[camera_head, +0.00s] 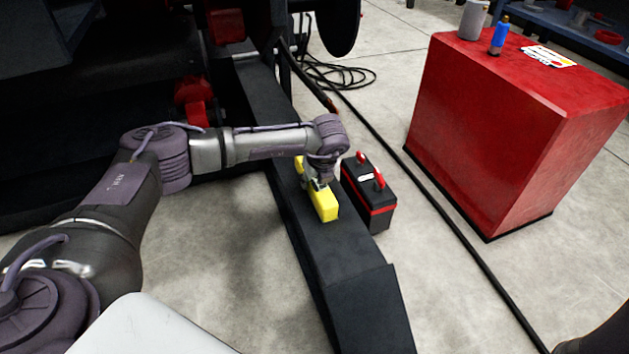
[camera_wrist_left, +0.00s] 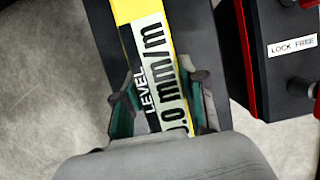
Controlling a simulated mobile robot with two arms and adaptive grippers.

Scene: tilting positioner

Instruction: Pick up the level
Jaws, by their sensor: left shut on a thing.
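The level is a yellow bar (camera_head: 323,205) on the dark beam of the positioner (camera_head: 345,256) in the head view. In the left wrist view the level (camera_wrist_left: 128,10) shows a pale label reading "LEVEL" and "mm/m". My left gripper (camera_head: 318,184) is above the level, with its fingers on either side of it. In the wrist view the fingers (camera_wrist_left: 165,108) are closed against the level's sides. Whether the level touches the beam is hard to tell. My right gripper is not in view.
A black and red box (camera_head: 378,212) stands right beside the beam. A red cabinet (camera_head: 480,130) with a grey can (camera_head: 473,20) and a blue bottle (camera_head: 499,36) on top stands at right. A black cable (camera_head: 440,185) crosses the floor between them.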

